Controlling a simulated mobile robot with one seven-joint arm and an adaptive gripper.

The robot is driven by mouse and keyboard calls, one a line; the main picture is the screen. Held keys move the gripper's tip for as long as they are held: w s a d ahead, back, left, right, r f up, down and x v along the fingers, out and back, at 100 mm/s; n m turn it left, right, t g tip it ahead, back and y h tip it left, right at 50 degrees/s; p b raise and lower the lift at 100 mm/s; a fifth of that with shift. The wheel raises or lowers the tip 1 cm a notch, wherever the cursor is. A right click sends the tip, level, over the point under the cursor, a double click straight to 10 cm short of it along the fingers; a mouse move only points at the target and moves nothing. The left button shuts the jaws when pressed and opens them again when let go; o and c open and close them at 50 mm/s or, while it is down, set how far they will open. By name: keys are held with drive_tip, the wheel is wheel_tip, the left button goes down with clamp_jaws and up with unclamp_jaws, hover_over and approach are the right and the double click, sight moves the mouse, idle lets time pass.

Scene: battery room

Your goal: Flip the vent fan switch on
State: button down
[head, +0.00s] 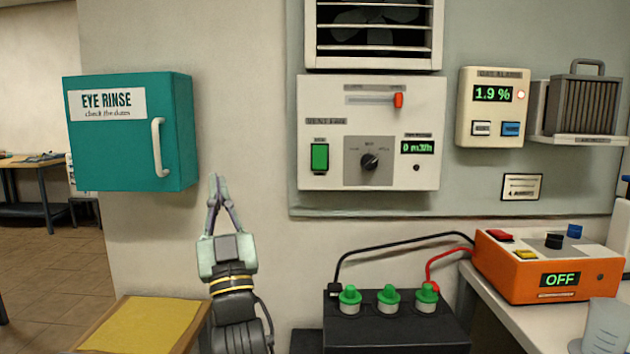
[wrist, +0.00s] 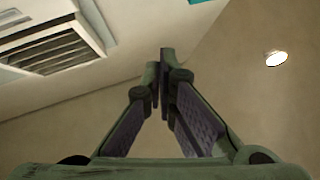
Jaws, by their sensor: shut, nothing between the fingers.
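The vent fan panel (head: 425,181) is a white box on the wall in the head view. At its lower left is a green rocker switch (head: 319,157), at its centre a black knob (head: 369,161), and at the top a red slider (head: 398,100). A small display (head: 417,147) on it reads 0 m3/h. The vent with the fan (head: 375,35) is above; its louvre also shows in the wrist view (wrist: 50,45). My gripper (head: 216,178) points up, left of and below the panel, apart from it. Its fingers are shut and empty, as the wrist view (wrist: 163,55) shows.
A teal eye rinse cabinet (head: 130,165) hangs left of my gripper. A gas alarm box (head: 493,107) reads 1.9 % at right. Below are a black battery (head: 400,332) with green caps and cables, and an orange charger (head: 510,275) reading OFF. The wall between cabinet and panel is clear.

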drive_tip(key=w+d+f+m+h, duration=0.2)
drive_tip(key=w+d+h, duration=0.3)
drive_tip(key=d, duration=0.3)
drive_tip(key=w+d+f+m+h, duration=0.3)
drive_tip(key=w+d+f+h, duration=0.1)
drive_tip(key=d, duration=0.5)
drive_tip(key=shift+w+f+h+b, duration=0.2)
drive_tip(key=shift+w+h+b, duration=0.25)
drive_tip(key=shift+h, duration=0.25)
drive_tip(key=shift+r, duration=0.1)
